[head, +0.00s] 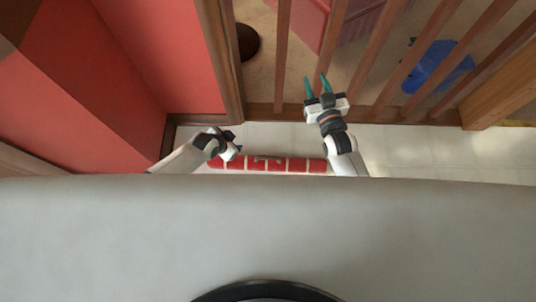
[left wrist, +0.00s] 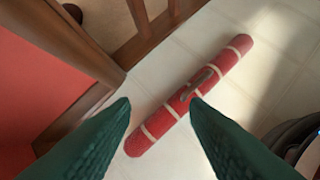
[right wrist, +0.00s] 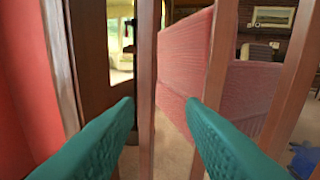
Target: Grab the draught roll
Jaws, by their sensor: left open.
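The draught roll (head: 292,164) is a long red cylinder with pale bands, lying on the light tiled floor. In the left wrist view the roll (left wrist: 224,62) runs diagonally, with a small dark handle-like strip (left wrist: 198,82) on its upper side. My left gripper (head: 229,146) is above the roll's left end in the head view. Its fingers (left wrist: 160,103) are open and apart, with nothing between them but the roll lying beyond. My right gripper (head: 316,83) is open and empty, up at the wooden slats beyond the roll. Its fingers also show in the right wrist view (right wrist: 161,103).
A railing of wooden slats (head: 363,62) stands behind the roll. A red wall (head: 165,45) with a wooden post (head: 222,50) is at the left. A pale grey surface (head: 400,235) fills the foreground. Clear tiled floor (head: 410,150) lies to the right.

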